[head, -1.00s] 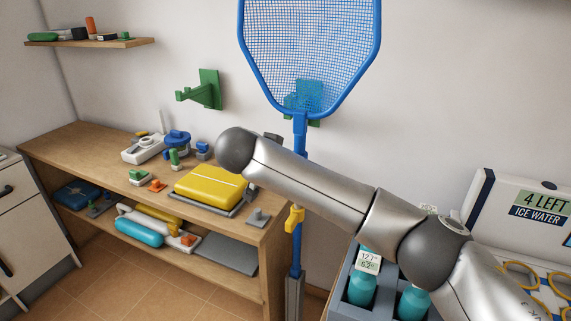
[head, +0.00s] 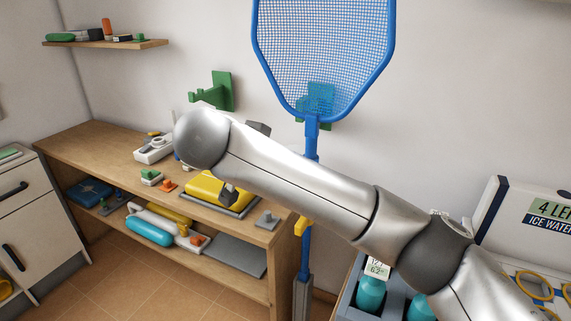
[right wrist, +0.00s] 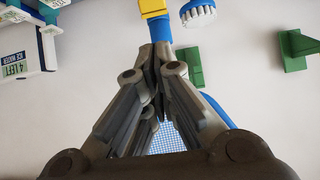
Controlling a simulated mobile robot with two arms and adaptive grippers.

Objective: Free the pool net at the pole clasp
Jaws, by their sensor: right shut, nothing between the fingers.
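The pool net (head: 322,50), a blue-rimmed mesh head, stands upright against the wall in the head view. Its blue pole (head: 306,255) runs down behind my right arm. The yellow pole clasp (head: 300,227) is on the pole, just below my arm and partly hidden by it. My right gripper (right wrist: 154,52) is shut and empty in the right wrist view, its tips over the blue pole (right wrist: 159,32) and short of the yellow clasp (right wrist: 153,8). I cannot tell whether they touch the pole. The net mesh (right wrist: 168,137) shows between the fingers. My left gripper is out of view.
A green wall bracket (head: 222,90) is left of the net; another is behind it. A wooden bench (head: 80,142) holds a yellow case (head: 205,187) and small parts. A grey crate with teal bottles (head: 370,292) and a white ICE WATER box (head: 485,205) are right.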

